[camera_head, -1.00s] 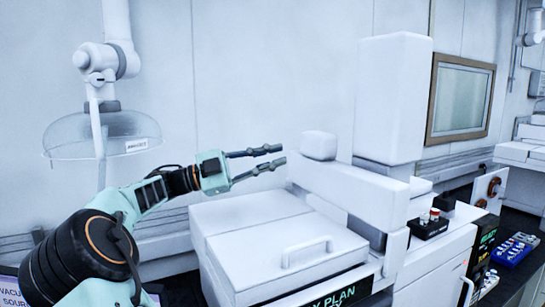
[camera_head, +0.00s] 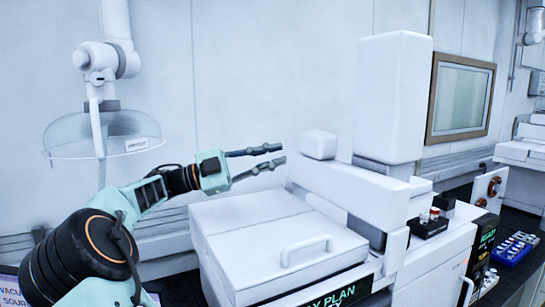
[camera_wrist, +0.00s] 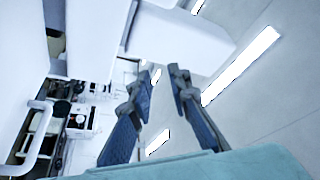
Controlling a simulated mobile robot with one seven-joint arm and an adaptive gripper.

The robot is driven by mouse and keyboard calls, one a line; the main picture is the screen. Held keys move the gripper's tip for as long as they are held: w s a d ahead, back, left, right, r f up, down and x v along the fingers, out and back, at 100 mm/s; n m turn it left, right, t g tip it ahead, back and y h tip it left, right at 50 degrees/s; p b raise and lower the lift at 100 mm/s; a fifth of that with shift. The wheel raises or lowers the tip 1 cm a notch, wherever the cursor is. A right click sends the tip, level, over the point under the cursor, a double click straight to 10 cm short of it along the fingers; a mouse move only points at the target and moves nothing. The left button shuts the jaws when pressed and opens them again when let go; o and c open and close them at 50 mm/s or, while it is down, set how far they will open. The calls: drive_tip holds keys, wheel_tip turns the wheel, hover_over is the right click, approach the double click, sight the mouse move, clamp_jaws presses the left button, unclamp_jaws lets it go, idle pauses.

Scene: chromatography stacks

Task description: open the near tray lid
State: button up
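The near tray lid (camera_head: 276,267) is a flat white cover on the left part of the white instrument, with a raised white bar handle (camera_head: 306,248) on top. The lid looks closed. A second white lid (camera_head: 245,208) lies behind it. My gripper (camera_head: 275,157) is in the air above and behind the lids, pointing right, well apart from the handle. Its two dark fingers are spread with nothing between them. In the wrist view my gripper (camera_wrist: 163,85) is also open and empty, and a white bar like a handle (camera_wrist: 38,140) shows at the left edge.
A tall white block (camera_head: 392,100) and a smaller white block (camera_head: 319,145) stand on the instrument to the right of my gripper. A small vial rack (camera_head: 428,225) and a blue rack (camera_head: 513,248) are farther right. A clear hood (camera_head: 85,140) hangs at the left.

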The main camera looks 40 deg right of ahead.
drive_tip(key=v, duration=1.2)
